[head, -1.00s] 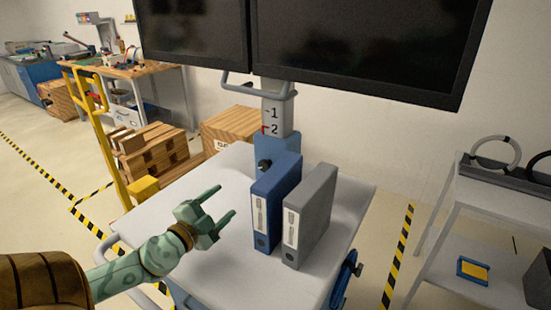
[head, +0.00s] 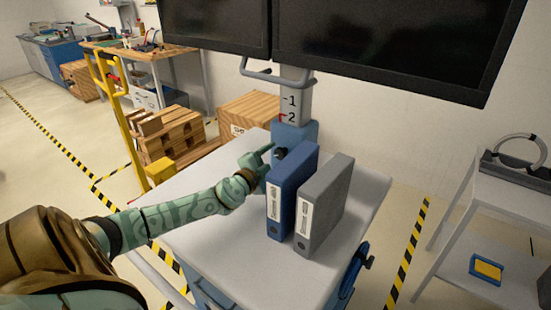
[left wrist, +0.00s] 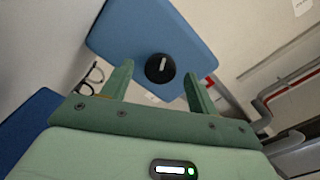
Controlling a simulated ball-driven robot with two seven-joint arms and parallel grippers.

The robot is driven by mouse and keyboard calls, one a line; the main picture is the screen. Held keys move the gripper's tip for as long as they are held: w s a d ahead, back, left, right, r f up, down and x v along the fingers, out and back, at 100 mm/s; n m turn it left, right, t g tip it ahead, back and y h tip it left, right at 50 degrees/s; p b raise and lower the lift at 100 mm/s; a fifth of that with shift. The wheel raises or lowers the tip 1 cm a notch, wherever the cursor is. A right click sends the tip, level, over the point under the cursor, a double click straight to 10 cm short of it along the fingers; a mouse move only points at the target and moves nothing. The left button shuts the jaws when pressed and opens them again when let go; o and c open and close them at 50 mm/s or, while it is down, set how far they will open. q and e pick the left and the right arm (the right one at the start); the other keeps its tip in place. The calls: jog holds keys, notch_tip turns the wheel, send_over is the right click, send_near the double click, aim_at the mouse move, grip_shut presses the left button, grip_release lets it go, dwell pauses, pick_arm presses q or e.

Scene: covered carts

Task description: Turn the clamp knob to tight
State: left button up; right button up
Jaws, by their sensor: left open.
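The clamp knob (left wrist: 160,68) is round and black with a white line on its face, on a blue clamp block (left wrist: 190,30) at the foot of the monitor post. In the left wrist view it lies between and just beyond my open fingertips, apart from both. The white line stands nearly upright there, leaning slightly right. In the head view the knob (head: 281,153) shows as a small dark shape on the block (head: 296,132). My left gripper (head: 268,158) is open in front of it, beside the blue binder. My right gripper is out of view.
A blue binder (head: 287,195) and a grey binder (head: 325,205) stand upright on the cart top (head: 215,240), close right of my left gripper. Two monitors (head: 390,45) hang above, with a grey handle (head: 262,75) below. The cart top's left part is clear.

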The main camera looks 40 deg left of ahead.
pick_arm(q)
jog(key=shift+w, duration=0.5)
jog(key=c, duration=1)
